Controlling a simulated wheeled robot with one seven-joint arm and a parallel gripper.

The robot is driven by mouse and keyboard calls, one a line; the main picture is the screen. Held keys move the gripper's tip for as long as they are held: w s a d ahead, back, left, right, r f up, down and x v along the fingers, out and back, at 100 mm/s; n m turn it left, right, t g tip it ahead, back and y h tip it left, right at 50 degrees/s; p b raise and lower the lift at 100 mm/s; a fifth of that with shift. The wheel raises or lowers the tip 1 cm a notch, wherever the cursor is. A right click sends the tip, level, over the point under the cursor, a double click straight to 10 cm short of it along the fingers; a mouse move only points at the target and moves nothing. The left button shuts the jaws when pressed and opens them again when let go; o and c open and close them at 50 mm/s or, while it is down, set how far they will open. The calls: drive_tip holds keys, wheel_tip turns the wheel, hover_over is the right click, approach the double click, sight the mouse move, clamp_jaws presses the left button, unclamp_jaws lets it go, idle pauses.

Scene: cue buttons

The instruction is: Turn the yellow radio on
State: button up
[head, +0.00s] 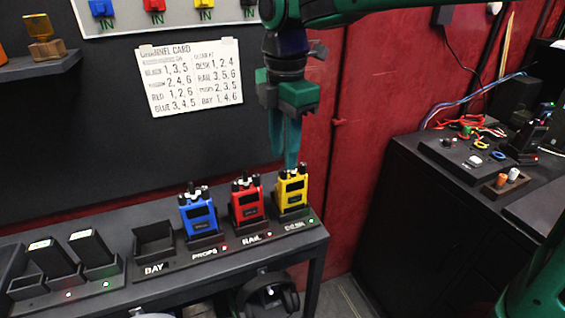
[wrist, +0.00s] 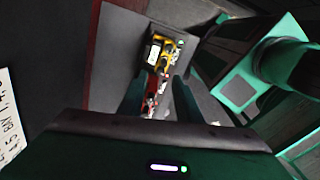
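The yellow radio (head: 291,194) stands upright in the charger slot labelled DESK, at the right end of the shelf. It has dark knobs on top. In the wrist view the yellow radio (wrist: 157,50) shows just beyond the fingertips. My gripper (head: 287,158) points down above the yellow radio, apparently close to its top; I cannot tell if it touches. In the wrist view my gripper (wrist: 160,80) has its two fingers apart, with nothing held between them. Whether the radio is on is too small to tell.
The red radio (head: 247,205) stands close left in RAIL, the blue radio (head: 199,216) in PROPS. The BAY slot (head: 154,244) is empty. A channel card (head: 190,76) hangs on the dark wall panel. A black cabinet (head: 420,190) stands right, past a floor gap.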

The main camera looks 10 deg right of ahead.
sight(284, 170)
drive_tip(key=shift+f, duration=1.95)
drive_tip(key=shift+c, duration=0.3)
clamp_jaws()
drive_tip(key=shift+m, duration=2.2)
drive_tip(key=shift+o, duration=0.3)
unclamp_jaws()
wheel_tip(284, 170, up, 11)
drive_tip(key=shift+d+f, duration=0.1)
drive_tip(key=shift+f, duration=0.05)
